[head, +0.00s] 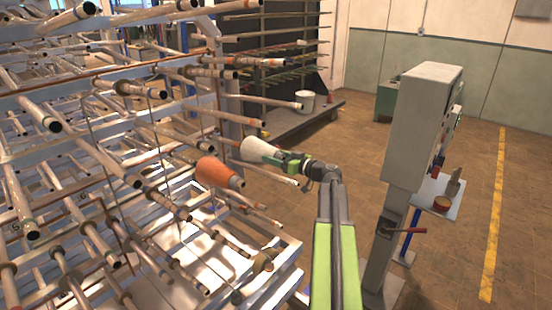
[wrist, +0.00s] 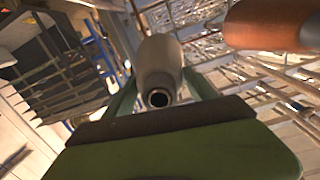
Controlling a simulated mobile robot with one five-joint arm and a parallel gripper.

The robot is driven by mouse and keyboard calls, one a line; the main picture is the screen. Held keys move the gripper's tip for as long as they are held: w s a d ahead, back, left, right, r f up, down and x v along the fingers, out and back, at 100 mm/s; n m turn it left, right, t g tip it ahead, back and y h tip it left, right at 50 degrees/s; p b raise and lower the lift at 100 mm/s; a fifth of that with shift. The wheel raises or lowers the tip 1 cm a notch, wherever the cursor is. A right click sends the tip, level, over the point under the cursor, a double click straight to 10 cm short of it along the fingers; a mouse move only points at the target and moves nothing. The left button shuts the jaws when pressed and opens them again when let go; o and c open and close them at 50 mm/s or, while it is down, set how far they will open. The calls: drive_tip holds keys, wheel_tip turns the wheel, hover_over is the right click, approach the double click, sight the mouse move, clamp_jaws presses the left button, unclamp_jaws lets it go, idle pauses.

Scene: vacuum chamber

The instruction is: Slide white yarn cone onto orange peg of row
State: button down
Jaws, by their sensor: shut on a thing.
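A white yarn cone (head: 256,149) is held at the right side of the peg rack in the head view. My gripper (head: 283,160) is shut on it, near its narrow end. In the wrist view the cone (wrist: 158,58) lies between the two green fingers (wrist: 160,88), its dark open end toward the camera. An orange yarn cone (head: 213,173) sits just left of and below it, and it also shows in the wrist view (wrist: 268,24). A peg with an orange mark (head: 245,121) juts out above the white cone. I cannot tell whether any peg is inside the white cone.
The metal rack (head: 270,252) carries several rows of long pegs close around my gripper. A grey control post (head: 420,125) with a small shelf (head: 437,199) stands to the right. A white bucket (head: 305,100) stands behind. Brown floor lies clear beyond the post.

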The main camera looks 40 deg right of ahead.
drive_tip(key=shift+w, duration=0.1)
drive_tip(key=shift+w+a, duration=0.15)
drive_tip(key=shift+w, duration=0.35)
drive_tip(key=shift+c, duration=1)
unclamp_jaws()
drive_tip(key=p+v, duration=0.1)
drive_tip(key=v, duration=1.6)
drive_tip(key=shift+s, duration=0.25)
